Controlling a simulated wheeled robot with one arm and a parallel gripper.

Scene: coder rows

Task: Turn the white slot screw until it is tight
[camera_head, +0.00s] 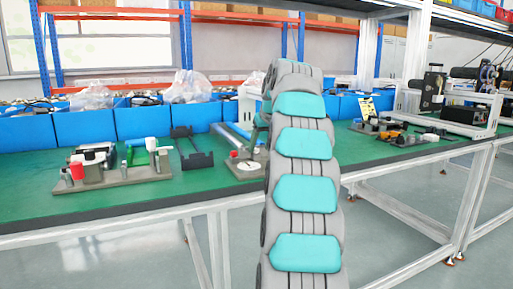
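A white round piece (248,167) with a dark mark lies on a grey base plate at the middle of the green bench; I cannot tell for sure that it is the white slot screw. A small white cylinder (151,143) stands on another grey fixture (120,177) at the left. My arm rises in front of the bench and bends away from me at the top. My gripper is near the middle base plate, mostly hidden behind my arm links, and its fingers cannot be made out.
A black bracket (191,148) stands between the fixtures. Blue bins (84,127) line the back. Small parts (400,133) and a white-framed device (462,110) are at right. The front bench strip is clear.

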